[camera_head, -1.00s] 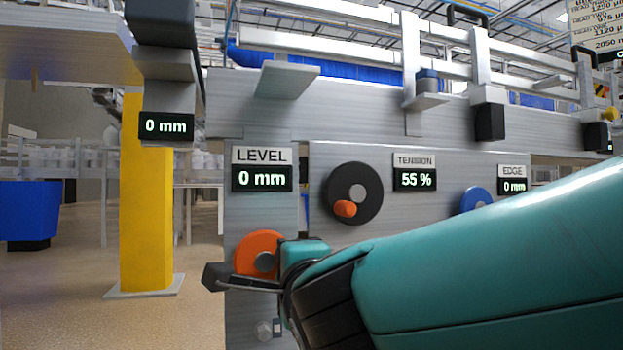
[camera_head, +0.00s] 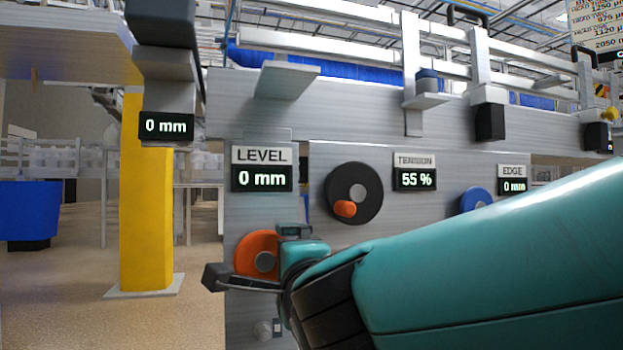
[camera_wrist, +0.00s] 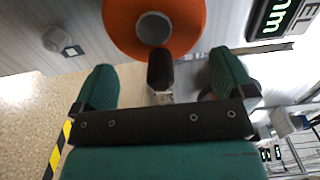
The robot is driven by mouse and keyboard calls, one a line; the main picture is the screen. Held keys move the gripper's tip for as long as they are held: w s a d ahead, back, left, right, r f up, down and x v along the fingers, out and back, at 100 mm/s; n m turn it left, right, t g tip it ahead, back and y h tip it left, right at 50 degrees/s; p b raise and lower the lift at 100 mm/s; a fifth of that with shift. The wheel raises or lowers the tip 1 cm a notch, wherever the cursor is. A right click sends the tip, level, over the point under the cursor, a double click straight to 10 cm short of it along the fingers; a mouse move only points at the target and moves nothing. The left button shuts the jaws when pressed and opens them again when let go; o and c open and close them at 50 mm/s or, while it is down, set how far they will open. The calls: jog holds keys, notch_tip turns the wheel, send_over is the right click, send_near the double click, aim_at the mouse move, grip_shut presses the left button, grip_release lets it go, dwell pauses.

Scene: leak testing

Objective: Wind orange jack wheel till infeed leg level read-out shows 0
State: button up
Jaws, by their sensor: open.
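The orange jack wheel (camera_head: 256,246) with a grey hub sits on the infeed leg panel, below the LEVEL read-out (camera_head: 262,179), which shows 0 mm. In the wrist view the orange wheel (camera_wrist: 183,22) is at the top, with a dark handle knob (camera_wrist: 160,70) below its hub. My gripper (camera_wrist: 165,78) is open, its teal fingers on either side of the dark knob with gaps visible. In the head view my gripper (camera_head: 262,280) is in front of the wheel's lower part, partly hiding it.
A black wheel with an orange knob (camera_head: 346,208) is to the right, beside the TENSION read-out (camera_head: 415,179) showing 55 %. A blue wheel (camera_head: 475,199) and EDGE read-out (camera_head: 513,186) are further right. A yellow post (camera_head: 147,210) stands left.

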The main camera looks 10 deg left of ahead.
jog(key=v, duration=0.6)
dwell(0.4)
jog(key=d+r+n+g+h+p, duration=0.3)
jog(key=d+n+g+p, duration=0.1)
jog(key=d+p, duration=0.45)
jog(key=d+r+n+g+h+p, duration=0.2)
jog(key=d+n+g+p, duration=0.15)
jog(key=d+p, duration=0.5)
jog(key=s+d+r+n+g+p, duration=0.4)
jog(key=s+d+n+p, duration=0.1)
jog(key=s+p, duration=0.25)
jog(key=s+d+r+n+g+p, duration=0.35)
jog(key=s+r+n+p, duration=0.2)
jog(key=s, duration=0.25)
notch_tip(320, 180, up, 36)
jog(key=s+d+p, duration=0.1)
jog(key=p, duration=3.6)
jog(key=shift+s+n, duration=0.2)
jog(key=shift+n, duration=0.2)
